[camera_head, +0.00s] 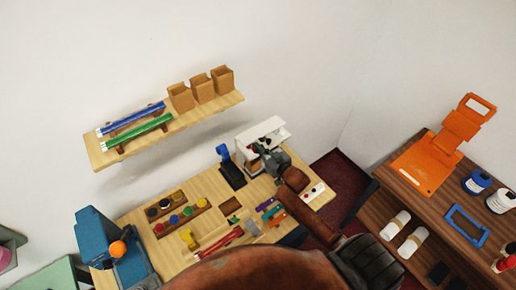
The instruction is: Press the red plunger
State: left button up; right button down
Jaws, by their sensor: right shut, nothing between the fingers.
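A small white plate (314,195) lies at the right end of the light wooden counter, just right of my right arm. It carries small knobs; one looks red (307,196), but it is too small to tell if it is the plunger. My right gripper (262,158) is shut and empty. It is left of the plate, in front of a white open cubby (264,129), and hides part of it. I cannot tell whether it touches the cubby. My left gripper is not in view.
The counter holds colored pots on racks (179,218), a red rod (220,243), a dark-blue stand (231,174) and a teal machine with an orange ball (118,249). A wall shelf (163,135) hangs above. A dark table (440,222) with an orange device (428,163) stands right.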

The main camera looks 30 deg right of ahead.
jog(key=shift+w+f, duration=0.1)
jog(key=shift+f, duration=0.35)
jog(key=shift+f+b, duration=0.4)
jog(key=shift+f, duration=0.95)
notch_tip(320, 180, up, 5)
jog(key=p, duration=0.5)
jog(key=b+v, duration=0.2)
jog(key=v, duration=0.8)
jog(key=shift+f+b, duration=0.3)
